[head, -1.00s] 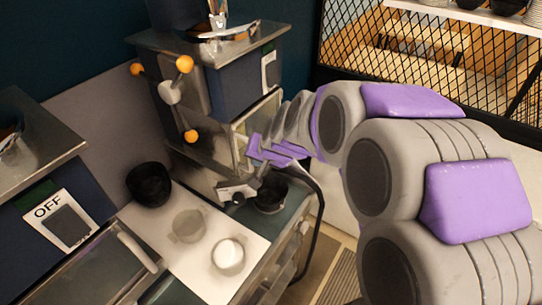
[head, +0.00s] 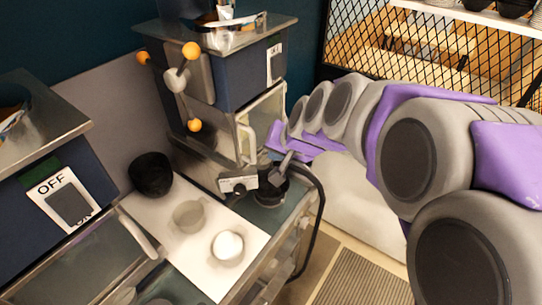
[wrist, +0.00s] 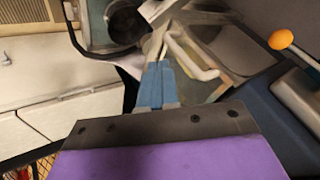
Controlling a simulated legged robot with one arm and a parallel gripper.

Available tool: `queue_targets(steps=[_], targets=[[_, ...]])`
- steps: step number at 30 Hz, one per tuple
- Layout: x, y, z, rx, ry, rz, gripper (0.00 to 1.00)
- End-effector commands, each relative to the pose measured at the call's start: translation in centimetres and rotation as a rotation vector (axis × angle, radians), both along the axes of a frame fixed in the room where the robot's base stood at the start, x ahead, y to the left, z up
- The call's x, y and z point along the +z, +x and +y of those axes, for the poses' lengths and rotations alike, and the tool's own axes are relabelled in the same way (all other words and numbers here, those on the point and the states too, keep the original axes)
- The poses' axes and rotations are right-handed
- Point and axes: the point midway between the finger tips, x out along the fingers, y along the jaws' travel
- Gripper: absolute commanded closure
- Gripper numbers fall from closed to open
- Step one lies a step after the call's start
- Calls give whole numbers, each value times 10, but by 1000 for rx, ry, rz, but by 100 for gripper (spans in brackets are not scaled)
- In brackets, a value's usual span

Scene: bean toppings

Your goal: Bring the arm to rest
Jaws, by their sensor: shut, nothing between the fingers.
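My gripper (head: 280,174) hangs in front of the machine with the orange-knobbed handle, close above a dark bowl (head: 269,192) at the right end of the counter. In the wrist view my gripper (wrist: 158,82) shows its blue fingers together, with nothing seen held between them. The dark bowl (wrist: 126,24) lies beyond the fingertips there. I cannot tell whether the fingertips touch anything. My purple and grey arm reaches in from the right of the head view.
The machine (head: 222,95) has a door with a pale handle (head: 246,140) beside my gripper. A black bowl (head: 151,174), a grey cup (head: 188,215) and a cup with white contents (head: 228,246) stand on the counter. Open floor (head: 360,280) lies to the right.

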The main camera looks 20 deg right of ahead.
Motion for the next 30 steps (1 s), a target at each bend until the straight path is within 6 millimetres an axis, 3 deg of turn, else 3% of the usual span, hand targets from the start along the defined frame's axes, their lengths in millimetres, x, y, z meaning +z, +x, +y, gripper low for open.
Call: queue_targets(steps=[7, 11, 14, 17, 21, 24, 27, 30], targets=[[22, -15, 10, 1, -7, -2, 100], [11, -25, 15, 27, -14, 23, 100], [-22, -49, 27, 95, -34, 96, 100], [-70, -88, 44, 198, -71, 205, 100], [-140, -156, 58, 356, -139, 392, 100], [-178, -202, 60, 450, -193, 513, 100], [-204, -239, 58, 519, -234, 615, 100], [-218, -263, 53, 559, -259, 684, 100]])
